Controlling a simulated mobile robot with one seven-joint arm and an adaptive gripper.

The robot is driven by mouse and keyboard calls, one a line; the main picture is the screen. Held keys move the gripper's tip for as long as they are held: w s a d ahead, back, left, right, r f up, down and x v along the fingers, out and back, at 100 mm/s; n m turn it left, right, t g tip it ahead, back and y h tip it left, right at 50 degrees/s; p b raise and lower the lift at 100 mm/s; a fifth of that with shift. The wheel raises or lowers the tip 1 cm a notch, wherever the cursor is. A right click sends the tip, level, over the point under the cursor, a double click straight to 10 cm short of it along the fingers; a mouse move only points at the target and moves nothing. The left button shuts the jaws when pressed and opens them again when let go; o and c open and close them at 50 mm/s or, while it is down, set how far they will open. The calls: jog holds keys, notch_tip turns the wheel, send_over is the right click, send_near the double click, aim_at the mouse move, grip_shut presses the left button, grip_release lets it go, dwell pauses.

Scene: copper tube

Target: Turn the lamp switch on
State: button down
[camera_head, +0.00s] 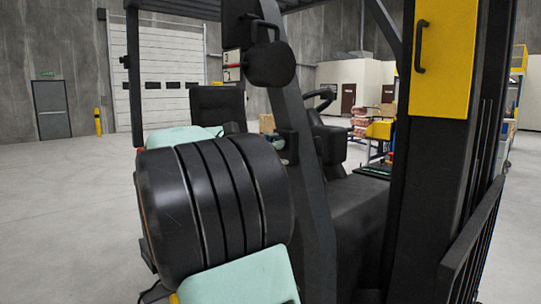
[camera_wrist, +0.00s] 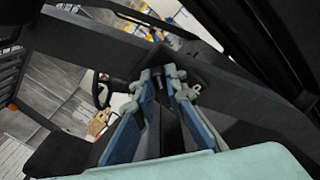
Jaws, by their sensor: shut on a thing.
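My gripper (camera_wrist: 158,82) shows in the wrist view with its blue and grey fingers close together against a dark forklift post. Its tips are closed around a small dark part on the post, which appears to be the lamp switch. The fingers cover most of it, and its on or off position cannot be told. A round black lamp (camera_head: 270,63) is fixed high on the forklift's post, above my arm; no light shows on the side facing me.
The forklift's slanted post (camera_head: 306,165) stands close to the right of my arm. A seat (camera_head: 216,104), a steering wheel (camera_head: 320,100) and a thick mast (camera_head: 435,170) with a yellow panel (camera_head: 443,55) surround it. Open floor (camera_head: 70,200) lies to the left.

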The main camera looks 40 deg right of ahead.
jog(key=shift+s+f+m+b, duration=0.1)
jog(key=shift+f+m+b, duration=0.05)
jog(key=shift+m+b, duration=1.1)
jog(key=shift+s+f+m+b, duration=0.1)
jog(key=shift+f+m+b, duration=0.05)
jog(key=shift+m+b, duration=1.1)
jog(key=shift+m, duration=0.3)
jog(key=c, duration=2)
grip_release()
jog(key=shift+o, duration=0.2)
jog(key=shift+a, duration=0.15)
jog(key=s+a, duration=0.1)
jog(key=a, duration=1)
jog(key=shift+a, duration=0.35)
